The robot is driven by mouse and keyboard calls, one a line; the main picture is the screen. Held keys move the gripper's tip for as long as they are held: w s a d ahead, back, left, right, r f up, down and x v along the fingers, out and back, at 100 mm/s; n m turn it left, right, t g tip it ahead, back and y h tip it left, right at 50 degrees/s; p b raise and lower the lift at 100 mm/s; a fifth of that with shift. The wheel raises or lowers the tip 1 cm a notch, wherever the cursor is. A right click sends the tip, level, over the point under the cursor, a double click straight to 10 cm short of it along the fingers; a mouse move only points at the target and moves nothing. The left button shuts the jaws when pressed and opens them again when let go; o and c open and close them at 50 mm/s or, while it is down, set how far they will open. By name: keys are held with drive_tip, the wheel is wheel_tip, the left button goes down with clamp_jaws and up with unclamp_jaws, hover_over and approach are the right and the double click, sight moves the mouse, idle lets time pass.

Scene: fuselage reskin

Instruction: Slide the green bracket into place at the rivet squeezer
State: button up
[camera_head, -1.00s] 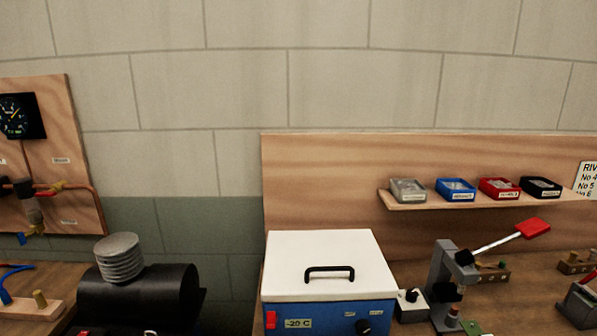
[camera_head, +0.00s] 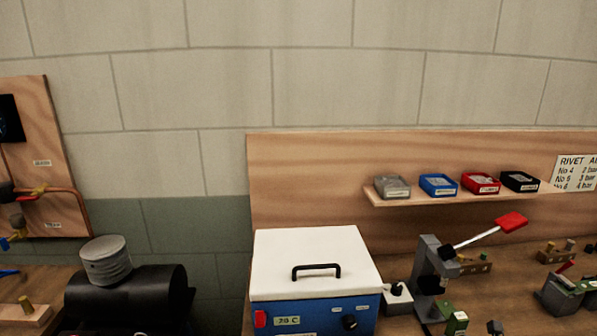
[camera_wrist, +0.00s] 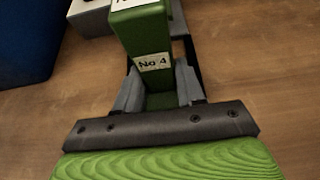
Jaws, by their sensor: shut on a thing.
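The green bracket (camera_wrist: 150,45) stands in the middle of the wrist view, with a white "No 4" label on its face. The grey fingers of my gripper (camera_wrist: 158,92) are shut on its lower part, one on each side. In the head view, a green piece with a white label (camera_head: 457,322) shows at the bottom edge, just in front of the grey rivet squeezer (camera_head: 428,268). The squeezer has a raised lever with a red grip (camera_head: 511,222). Whether the bracket touches the squeezer is hidden.
A shelf (camera_head: 440,196) with several small trays is above. Another tool (camera_head: 560,294) is at right. The bench shows bare wood (camera_wrist: 270,70) right of the bracket.

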sight(464, 323)
drive_tip(key=shift+w+p, duration=0.7)
drive_tip(key=shift+w, duration=0.95)
drive_tip(key=o, duration=1)
drive_tip(key=shift+c, duration=0.2)
drive_tip(key=shift+r, duration=0.1)
drive_tip(key=s+r+p, duration=0.1)
drive_tip(key=r+p, duration=0.1)
drive_tip(key=s+r+p, duration=0.1)
drive_tip(key=r+p, duration=0.1)
drive_tip(key=s+r+p, duration=0.1)
drive_tip(key=r+p, duration=0.1)
drive_tip(key=r, duration=0.1)
drive_tip(key=shift+s+f, duration=0.1)
drive_tip(key=shift+f, duration=0.1)
